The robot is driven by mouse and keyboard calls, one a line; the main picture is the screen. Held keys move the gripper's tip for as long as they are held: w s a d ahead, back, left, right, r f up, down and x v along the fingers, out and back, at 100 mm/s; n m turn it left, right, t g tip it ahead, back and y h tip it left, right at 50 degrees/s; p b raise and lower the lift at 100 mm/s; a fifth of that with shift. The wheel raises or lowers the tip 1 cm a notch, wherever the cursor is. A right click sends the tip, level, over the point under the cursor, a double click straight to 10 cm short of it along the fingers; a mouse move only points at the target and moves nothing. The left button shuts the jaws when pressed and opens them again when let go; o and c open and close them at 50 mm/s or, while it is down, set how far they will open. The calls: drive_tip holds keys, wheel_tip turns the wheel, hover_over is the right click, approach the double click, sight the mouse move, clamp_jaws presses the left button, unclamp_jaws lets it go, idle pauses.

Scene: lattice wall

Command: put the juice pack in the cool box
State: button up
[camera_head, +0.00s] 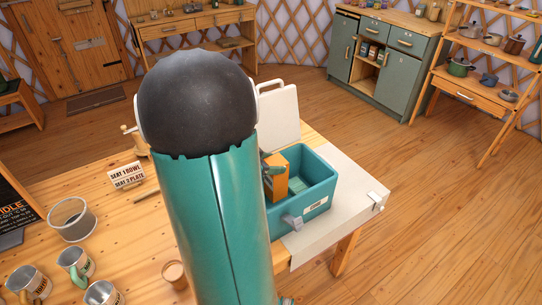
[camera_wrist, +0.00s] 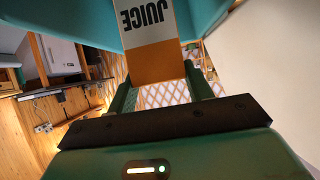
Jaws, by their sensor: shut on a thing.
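The juice pack (camera_head: 278,182), an orange and white carton, is in my gripper (camera_head: 268,166) at the left part of the open teal cool box (camera_head: 318,200). The pack looks upright, with its lower part at or inside the box opening; whether it touches the floor I cannot tell. In the wrist view the juice pack (camera_wrist: 150,30) shows its JUICE label between the green fingers of my gripper (camera_wrist: 158,84), with teal box walls (camera_wrist: 88,22) around it. My arm hides the left side of the box in the head view.
The box stands on a pale cloth (camera_head: 345,205) at the table's right end, its white lid (camera_head: 278,118) raised behind. Mugs (camera_head: 75,262), a pot (camera_head: 72,218) and a seat sign (camera_head: 127,175) are at the left. Open floor lies right of the table.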

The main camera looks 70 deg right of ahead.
sight(268, 180)
drive_tip(key=shift+f, duration=3.65)
drive_tip(key=o, duration=1.6)
drive_tip(key=shift+o, duration=0.2)
drive_tip(key=shift+r, duration=0.1)
drive_tip(key=w+a+r, duration=0.3)
drive_tip(key=r, duration=0.1)
drive_tip(key=shift+a, duration=0.15)
drive_tip(key=shift+r, duration=0.1)
